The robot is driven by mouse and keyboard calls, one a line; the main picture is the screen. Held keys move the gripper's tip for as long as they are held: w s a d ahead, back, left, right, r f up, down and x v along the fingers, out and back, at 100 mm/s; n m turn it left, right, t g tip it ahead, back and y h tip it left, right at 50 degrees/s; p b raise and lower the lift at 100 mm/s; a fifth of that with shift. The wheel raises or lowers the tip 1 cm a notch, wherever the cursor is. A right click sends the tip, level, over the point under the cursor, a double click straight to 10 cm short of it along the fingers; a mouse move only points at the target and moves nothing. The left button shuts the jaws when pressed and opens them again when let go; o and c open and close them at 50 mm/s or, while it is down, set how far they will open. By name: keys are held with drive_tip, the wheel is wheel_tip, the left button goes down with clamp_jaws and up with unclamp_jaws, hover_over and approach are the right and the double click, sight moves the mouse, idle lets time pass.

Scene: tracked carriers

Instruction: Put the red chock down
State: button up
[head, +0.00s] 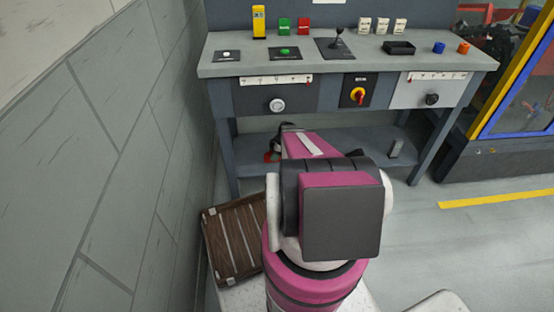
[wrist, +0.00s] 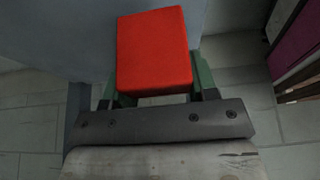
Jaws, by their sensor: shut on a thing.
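The red chock (wrist: 153,50) fills the upper middle of the wrist view as a plain red block. My gripper (wrist: 155,92) is shut on it, with a green finger showing at each side. A grey-blue surface lies behind the chock; I cannot tell whether the chock touches it. In the head view my arm hides most of my gripper (head: 279,146), which is at the left part of the bench's lower shelf (head: 345,152). Only a small red patch, seemingly the chock (head: 270,157), shows there.
The workbench top (head: 225,69) carries labelled blocks, a joystick and a black tray (head: 398,48). A grey block (head: 396,148) stands on the shelf's right. A brown slatted crate (head: 230,262) is by the left wall. A yellow-and-blue framed machine (head: 500,150) stands right; floor before it is clear.

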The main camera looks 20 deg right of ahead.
drive_tip(key=shift+w+d+f, duration=0.25)
drive_tip(key=shift+d+f, duration=0.2)
drive_tip(key=shift+d, duration=0.2)
drive_tip(key=shift+f, duration=2)
drive_tip(key=shift+f, duration=0.1)
drive_tip(key=o, duration=1.1)
drive_tip(key=v, duration=0.7)
drive_tip(key=shift+r, duration=0.35)
drive_tip(key=shift+s+d, duration=0.1)
drive_tip(key=shift+d, duration=0.05)
